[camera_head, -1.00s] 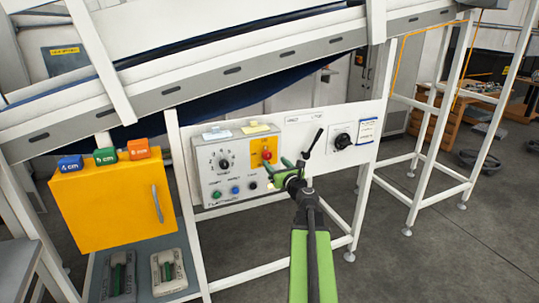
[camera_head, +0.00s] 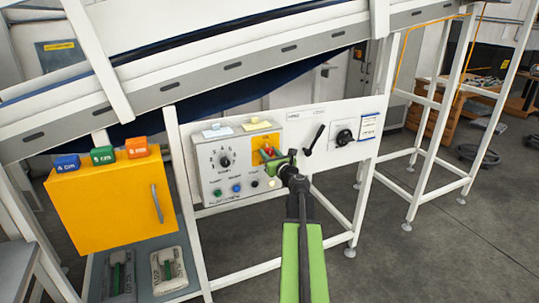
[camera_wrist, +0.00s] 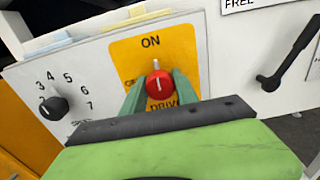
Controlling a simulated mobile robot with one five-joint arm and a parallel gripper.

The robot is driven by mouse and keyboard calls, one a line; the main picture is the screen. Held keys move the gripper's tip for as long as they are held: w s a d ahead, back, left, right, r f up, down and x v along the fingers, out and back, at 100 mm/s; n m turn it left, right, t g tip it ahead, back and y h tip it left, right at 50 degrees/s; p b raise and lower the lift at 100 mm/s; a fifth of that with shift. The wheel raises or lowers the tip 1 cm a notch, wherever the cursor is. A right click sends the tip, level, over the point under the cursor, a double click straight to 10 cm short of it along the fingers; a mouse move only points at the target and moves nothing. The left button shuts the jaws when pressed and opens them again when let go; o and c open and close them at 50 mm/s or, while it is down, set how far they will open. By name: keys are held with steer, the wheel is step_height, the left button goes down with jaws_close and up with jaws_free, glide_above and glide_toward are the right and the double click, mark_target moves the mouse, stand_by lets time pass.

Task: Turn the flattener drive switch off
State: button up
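The flattener drive switch (camera_wrist: 158,84) is a red knob on a yellow plate (camera_wrist: 126,50) marked "ON" above and "DRIVE" below. Its white mark points up towards "ON"; the lettering at left is partly hidden. In the head view the plate (camera_head: 264,141) is at the control box's upper right, with the knob largely covered by my gripper. My gripper (camera_wrist: 159,88) has one green finger on each side of the knob, with a small gap visible, so it looks open around the knob. Contact is not clear.
The grey control box (camera_head: 212,183) also carries a numbered black dial (camera_head: 225,158) and several buttons. A black lever (camera_head: 314,139) and a black rotary switch (camera_head: 345,137) are to the right. A yellow cabinet (camera_head: 105,205) stands at left.

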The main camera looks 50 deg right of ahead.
jaws_close()
steer(key=shift+a+f, duration=0.1)
